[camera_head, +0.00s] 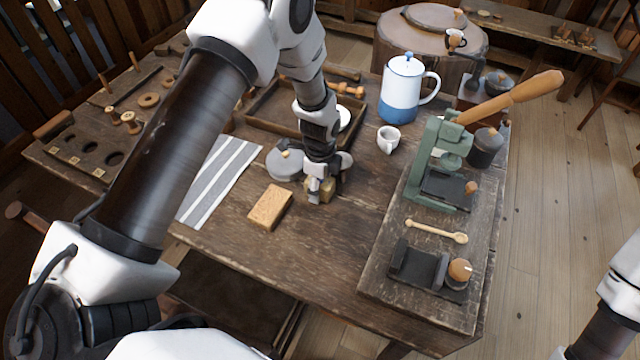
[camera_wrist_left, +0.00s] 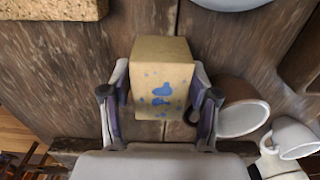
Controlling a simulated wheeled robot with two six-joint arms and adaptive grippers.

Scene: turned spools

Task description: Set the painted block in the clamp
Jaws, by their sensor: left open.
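The painted block (camera_wrist_left: 162,80), tan with blue spots, stands on the table between the fingers of my left gripper (camera_wrist_left: 160,105) in the left wrist view. The fingers are open, one on each side of it; I cannot tell whether they touch it. In the head view my left gripper (camera_head: 318,192) points down at the table and partly hides the block (camera_head: 327,190). The clamp (camera_head: 430,268), dark with a wooden knob, lies on the raised board at the right, its jaws apart and empty. My right arm shows at the lower right edge, its gripper out of view.
A tan cork-like block (camera_head: 270,207) lies left of the left gripper. A grey lidded pot (camera_head: 284,163) stands close behind it. A green lever press (camera_head: 440,165) and a wooden spoon (camera_head: 436,231) are near the clamp. The table between gripper and board (camera_head: 375,300) is clear.

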